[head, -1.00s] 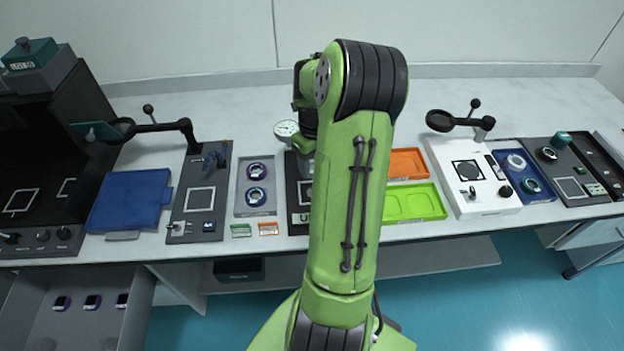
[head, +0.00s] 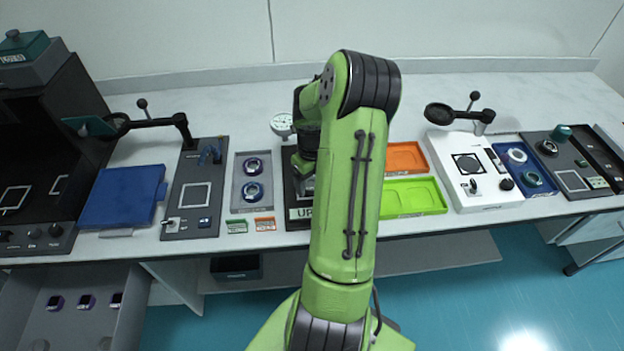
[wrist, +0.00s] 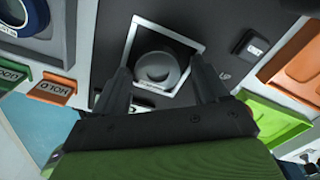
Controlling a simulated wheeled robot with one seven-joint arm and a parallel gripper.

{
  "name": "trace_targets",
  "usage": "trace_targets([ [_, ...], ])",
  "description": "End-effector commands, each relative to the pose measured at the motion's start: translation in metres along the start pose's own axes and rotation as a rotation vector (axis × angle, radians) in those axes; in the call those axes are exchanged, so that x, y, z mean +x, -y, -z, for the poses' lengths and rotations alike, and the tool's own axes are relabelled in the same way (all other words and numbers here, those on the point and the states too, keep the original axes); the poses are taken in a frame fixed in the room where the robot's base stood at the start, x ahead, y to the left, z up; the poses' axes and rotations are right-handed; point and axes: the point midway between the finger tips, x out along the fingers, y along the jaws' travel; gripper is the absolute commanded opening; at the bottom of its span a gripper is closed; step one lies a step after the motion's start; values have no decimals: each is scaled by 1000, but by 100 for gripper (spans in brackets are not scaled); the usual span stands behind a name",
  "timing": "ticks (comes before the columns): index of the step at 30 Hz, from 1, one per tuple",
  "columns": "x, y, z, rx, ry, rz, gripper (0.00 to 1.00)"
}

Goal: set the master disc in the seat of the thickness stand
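The thickness stand (head: 291,170) is a dark plate with a round white dial gauge (head: 282,124), partly hidden behind my arm. In the wrist view a white square outline on its dark surface (wrist: 190,44) frames a grey round piece (wrist: 155,68). I cannot tell whether this is the bare seat or a disc on it. My gripper (wrist: 161,64) is over this square, its two dark fingers apart on either side of the round piece, with nothing visibly held.
Green and orange cards (head: 265,224) lie in front of the grey tray. Orange (head: 405,158) and lime trays (head: 430,198) are right of my arm. A dark station with a magnifier arm (head: 150,126) is at left, a white one (head: 480,200) at right.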

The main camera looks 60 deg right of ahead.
Motion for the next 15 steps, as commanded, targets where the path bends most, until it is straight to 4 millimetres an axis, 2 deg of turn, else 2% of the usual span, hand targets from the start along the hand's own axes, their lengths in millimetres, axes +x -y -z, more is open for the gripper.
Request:
trace_targets([
  [8, -4, -2, 0, -4, -1, -6, 77],
  [11, -22, -1, -1, -3, 2, -1, 77],
  [15, -62, -1, -1, -3, 3, 0, 77],
])
